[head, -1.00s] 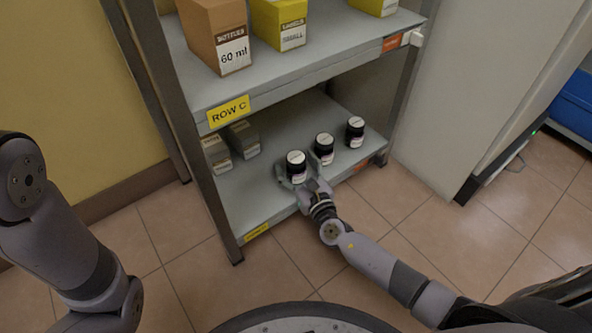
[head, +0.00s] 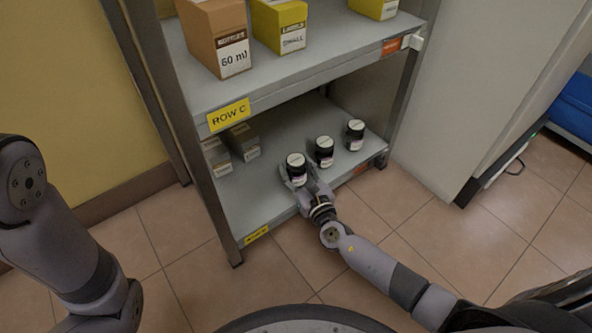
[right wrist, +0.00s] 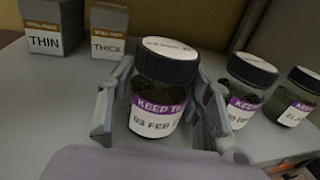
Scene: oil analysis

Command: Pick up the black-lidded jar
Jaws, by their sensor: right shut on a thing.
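Three dark jars with black lids stand in a row on the lower shelf (head: 258,196). The nearest jar (head: 296,166) is between the fingers of my right gripper (head: 300,184), at the shelf's front edge. In the right wrist view this jar (right wrist: 160,90) stands upright, with a purple and white label reading "KEEP" and "03 FEB"; the gripper (right wrist: 160,115) is shut on it, a finger on each side. The middle jar (head: 324,151) and the far jar (head: 355,134) stand to its right. I cannot tell whether the held jar touches the shelf. My left gripper is out of view.
Small grey boxes (head: 243,141) labelled "THIN" (right wrist: 44,32) and "THICK" (right wrist: 109,32) stand left of the jars. The upper shelf (head: 290,75) overhangs, carrying a brown box (head: 214,35) and yellow boxes (head: 279,25). A rack post (head: 208,195) is at left; a pale cabinet (head: 475,95) is at right.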

